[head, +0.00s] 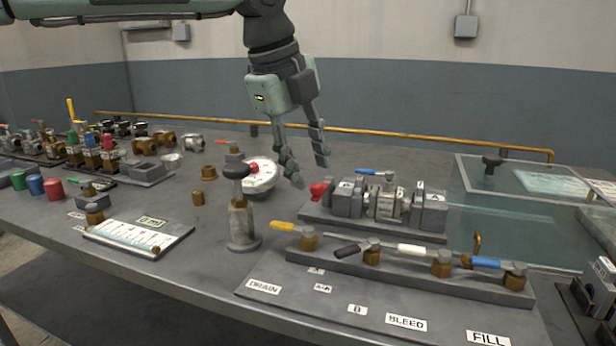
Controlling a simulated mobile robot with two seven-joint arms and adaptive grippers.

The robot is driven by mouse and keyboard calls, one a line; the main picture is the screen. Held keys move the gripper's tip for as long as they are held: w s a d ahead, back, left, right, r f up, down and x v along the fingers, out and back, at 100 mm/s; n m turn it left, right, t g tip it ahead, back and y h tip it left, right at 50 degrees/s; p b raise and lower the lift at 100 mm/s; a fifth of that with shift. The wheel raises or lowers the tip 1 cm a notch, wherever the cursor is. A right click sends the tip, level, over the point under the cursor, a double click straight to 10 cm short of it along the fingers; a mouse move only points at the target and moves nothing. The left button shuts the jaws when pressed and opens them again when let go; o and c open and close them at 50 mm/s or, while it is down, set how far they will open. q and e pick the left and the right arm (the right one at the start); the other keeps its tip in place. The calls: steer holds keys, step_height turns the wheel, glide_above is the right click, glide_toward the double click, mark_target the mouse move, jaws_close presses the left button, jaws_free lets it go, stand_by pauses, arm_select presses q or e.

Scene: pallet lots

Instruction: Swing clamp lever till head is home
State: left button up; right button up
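A clamp fixture (425,217) lies on the table right of centre, with a metal valve body (384,203) held in its row of blocks. A red handle (319,191) sticks out at its left end; it looks like the clamp lever. A blue lever (371,172) lies on top of the valve. My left gripper (308,172) points down just above and left of the red handle, its two fingers spread and empty. It looks apart from the handle. I cannot tell how the clamp head sits against the valve. My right gripper is not in view.
In front stands a manifold with yellow, black, white and blue levers (411,250) and a black-knobbed post (241,215). A round white gauge (259,177) is behind the post. A clear tank (500,205) stands at right. Several valves and coloured caps crowd the left.

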mark_target(312, 187)
arm_select(q)
steer(key=shift+x, duration=1.65)
steer(key=shift+c, duration=0.3)
jaws_close()
